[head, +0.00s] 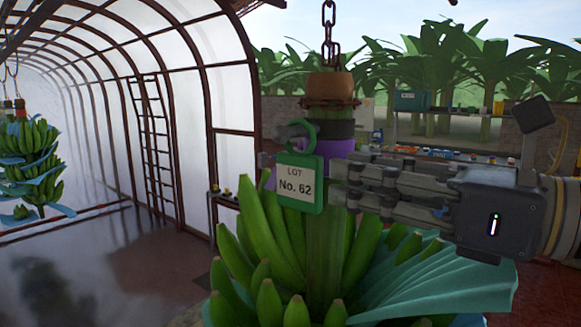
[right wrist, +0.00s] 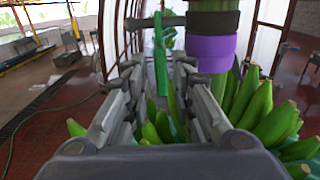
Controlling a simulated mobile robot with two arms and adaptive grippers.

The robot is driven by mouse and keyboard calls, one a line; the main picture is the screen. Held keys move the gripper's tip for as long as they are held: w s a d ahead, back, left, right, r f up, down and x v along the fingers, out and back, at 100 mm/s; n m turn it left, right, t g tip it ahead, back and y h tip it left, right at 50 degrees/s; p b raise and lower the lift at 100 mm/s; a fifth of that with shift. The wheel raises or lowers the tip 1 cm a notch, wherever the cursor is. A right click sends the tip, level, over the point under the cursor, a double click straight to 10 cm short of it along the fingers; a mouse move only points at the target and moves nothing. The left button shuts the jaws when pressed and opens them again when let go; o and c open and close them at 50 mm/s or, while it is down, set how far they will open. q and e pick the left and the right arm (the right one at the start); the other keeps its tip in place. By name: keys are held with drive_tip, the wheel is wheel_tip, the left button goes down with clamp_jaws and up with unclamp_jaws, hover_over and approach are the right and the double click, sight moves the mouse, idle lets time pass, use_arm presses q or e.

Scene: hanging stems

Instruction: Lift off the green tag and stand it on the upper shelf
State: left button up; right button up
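The green tag (head: 313,200), with a white label reading "LOT No. 62", hangs upright by its ring from a grey peg (head: 283,132) on the banana stem. In the right wrist view the tag (right wrist: 160,68) shows nearly edge-on, between the fingertips or just beyond them. My right gripper (head: 343,186) reaches in from the right, its fingertips close to the tag's right edge. Its fingers (right wrist: 158,88) are apart, with a gap on each side of the tag; I cannot tell if they touch it. The upper shelf (head: 455,111) stands in the right background. My left gripper is not in view.
A purple band (head: 336,149) and a black band (head: 335,128) wrap the stem beside the tag. Green bananas (head: 262,225) and a teal sheet (head: 440,285) lie below. A chain (head: 328,25) holds the stem. A teal box (head: 411,101) and small items stand on the upper shelf.

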sight(279, 169)
drive_tip(key=x, duration=0.2)
drive_tip(key=shift+w+a+p, duration=0.2)
drive_tip(key=shift+a+p, duration=0.15)
drive_tip(key=shift+p, duration=0.05)
drive_tip(key=shift+w+a, duration=0.2)
drive_tip(key=shift+a, duration=0.1)
drive_tip(key=shift+w+a, duration=0.15)
drive_tip(key=shift+a, duration=0.1)
drive_tip(key=p+x, duration=0.3)
drive_tip(key=x, duration=0.1)
drive_tip(key=shift+w+d+f, duration=0.15)
drive_tip(key=shift+w+a+f, duration=0.15)
drive_tip(key=shift+w+a, duration=0.1)
drive_tip(key=shift+a, duration=0.15)
drive_tip(key=shift+s+d, duration=0.1)
drive_tip(key=shift+c, duration=0.5)
drive_tip(key=c, duration=0.4)
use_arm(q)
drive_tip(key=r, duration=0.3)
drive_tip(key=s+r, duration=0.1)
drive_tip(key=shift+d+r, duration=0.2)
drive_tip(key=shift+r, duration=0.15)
use_arm(e)
clamp_jaws()
